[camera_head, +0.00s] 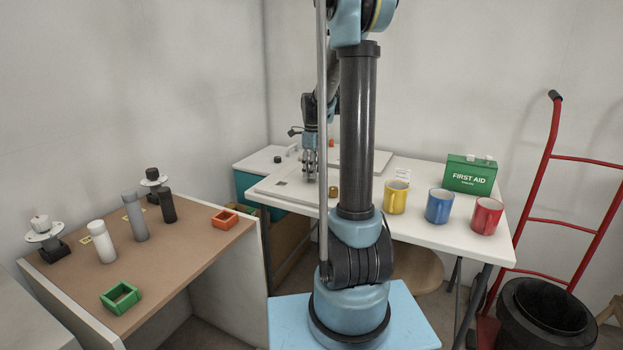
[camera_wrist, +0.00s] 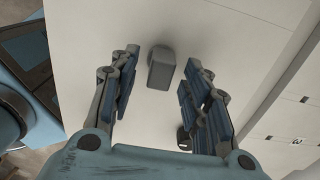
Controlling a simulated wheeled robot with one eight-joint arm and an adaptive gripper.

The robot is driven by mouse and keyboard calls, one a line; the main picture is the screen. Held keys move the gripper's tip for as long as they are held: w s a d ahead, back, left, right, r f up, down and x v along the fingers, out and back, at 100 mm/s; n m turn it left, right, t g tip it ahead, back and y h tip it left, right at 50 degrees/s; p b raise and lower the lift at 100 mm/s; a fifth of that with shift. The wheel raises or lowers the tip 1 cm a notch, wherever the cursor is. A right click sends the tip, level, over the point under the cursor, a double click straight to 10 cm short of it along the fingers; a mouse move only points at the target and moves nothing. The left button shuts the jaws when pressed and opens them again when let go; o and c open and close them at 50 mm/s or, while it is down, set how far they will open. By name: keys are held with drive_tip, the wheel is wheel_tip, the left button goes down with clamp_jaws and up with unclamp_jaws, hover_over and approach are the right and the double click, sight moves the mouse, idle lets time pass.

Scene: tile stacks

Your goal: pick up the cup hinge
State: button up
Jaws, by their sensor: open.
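A small grey metal piece with a rounded end and a block-like body, which looks like the cup hinge (camera_wrist: 161,70), lies on the white table in the wrist view. It sits between the tips of my gripper (camera_wrist: 159,86), nearer the far end of the fingers. The fingers are spread on both sides of it, with a gap at each side. In the head view my gripper (camera_head: 310,170) points down over the back left part of the white table (camera_head: 440,232). I cannot make out the hinge there.
Yellow (camera_head: 396,196), blue (camera_head: 439,205) and red (camera_head: 486,215) mugs stand at the table's right, by a green first aid box (camera_head: 471,174). A small brass-coloured piece (camera_head: 333,191) is near my arm. A dark round thing (camera_wrist: 184,138) shows beside my right finger.

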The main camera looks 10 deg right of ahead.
drive_tip(key=shift+c, duration=0.5)
clamp_jaws()
